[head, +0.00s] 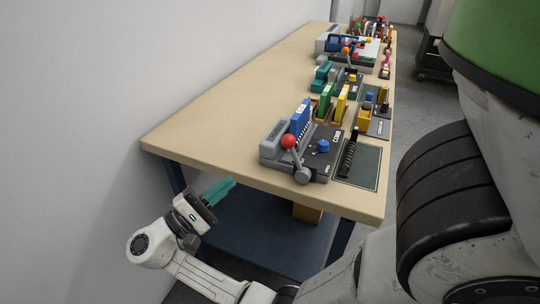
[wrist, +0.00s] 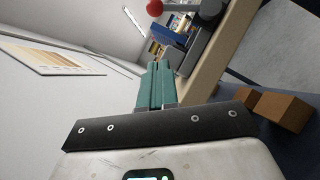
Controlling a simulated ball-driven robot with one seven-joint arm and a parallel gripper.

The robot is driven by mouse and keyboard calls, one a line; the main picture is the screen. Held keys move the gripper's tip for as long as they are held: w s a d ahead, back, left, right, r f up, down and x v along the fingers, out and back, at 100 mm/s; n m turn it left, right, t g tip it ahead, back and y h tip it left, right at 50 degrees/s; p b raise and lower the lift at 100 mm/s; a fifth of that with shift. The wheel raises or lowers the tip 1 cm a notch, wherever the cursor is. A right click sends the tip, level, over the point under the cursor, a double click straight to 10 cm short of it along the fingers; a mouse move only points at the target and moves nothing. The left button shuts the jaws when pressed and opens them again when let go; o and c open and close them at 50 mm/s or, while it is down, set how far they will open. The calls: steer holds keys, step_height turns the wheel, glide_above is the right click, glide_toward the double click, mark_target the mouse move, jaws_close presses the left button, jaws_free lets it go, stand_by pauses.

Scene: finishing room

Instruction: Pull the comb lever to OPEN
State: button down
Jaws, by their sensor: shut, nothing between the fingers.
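The comb lever is a grey arm with a red ball knob (head: 288,141) and a round grey hub (head: 302,175). It is on the near side of a dark grey and black machine (head: 322,152) at the table's near end. In the wrist view the red knob (wrist: 155,7) shows at the top edge, with the hub (wrist: 210,8) to its right. My gripper (head: 228,185) has teal fingers, is shut and empty, and is off the table's near edge, below and left of the lever. Its fingers (wrist: 155,75) point toward the machine. The OPEN mark is not legible.
The long wooden table (head: 225,125) has bare top along its left side. A black coil (head: 349,153) lies on a green mat (head: 367,167) right of the machine. Several other devices stand farther back. A brown box (head: 306,213) is under the table. A wall is at left.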

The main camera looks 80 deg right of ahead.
mark_target(296, 159)
steer(key=p+x, duration=0.1)
steer(key=x, duration=0.3)
steer(key=a+x, duration=0.1)
steer(key=x, duration=0.3)
steer(key=s+p+x, duration=0.1)
steer(key=x, duration=0.3)
steer(key=shift+s+a+r+p, duration=0.2)
steer(key=shift+r+p, duration=0.1)
steer(key=shift+r, duration=0.15)
steer(key=shift+s+r, duration=0.25)
steer(key=shift+s, duration=0.15)
steer(key=shift+d, duration=0.1)
